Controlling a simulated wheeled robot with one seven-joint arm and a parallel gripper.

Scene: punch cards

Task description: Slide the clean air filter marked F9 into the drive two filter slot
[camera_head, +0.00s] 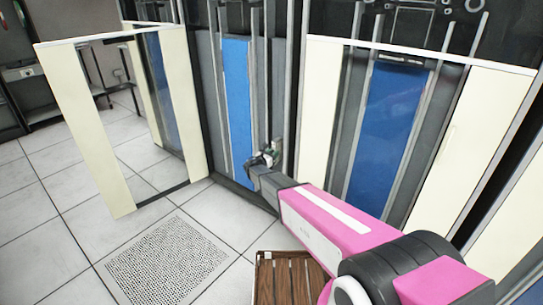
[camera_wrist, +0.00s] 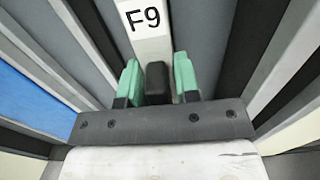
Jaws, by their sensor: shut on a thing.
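My gripper (camera_head: 268,156) is at the front of an open cabinet, beside a tall blue panel (camera_head: 237,105). In the wrist view its green fingers (camera_wrist: 158,78) are closed around a dark grip. Just beyond the grip is the pale face of the filter marked F9 (camera_wrist: 143,20). Grey and dark upright strips run along both sides of the filter face. In the head view the filter is hardly visible behind my gripper. I cannot tell how deep the filter sits between the strips.
A cream-framed cabinet door (camera_head: 85,130) stands open at left. Another cabinet with a blue panel (camera_head: 388,125) stands at right. A slatted wooden stand (camera_head: 285,278) is low beside my arm. A perforated tile (camera_head: 168,258) lies in the clear floor.

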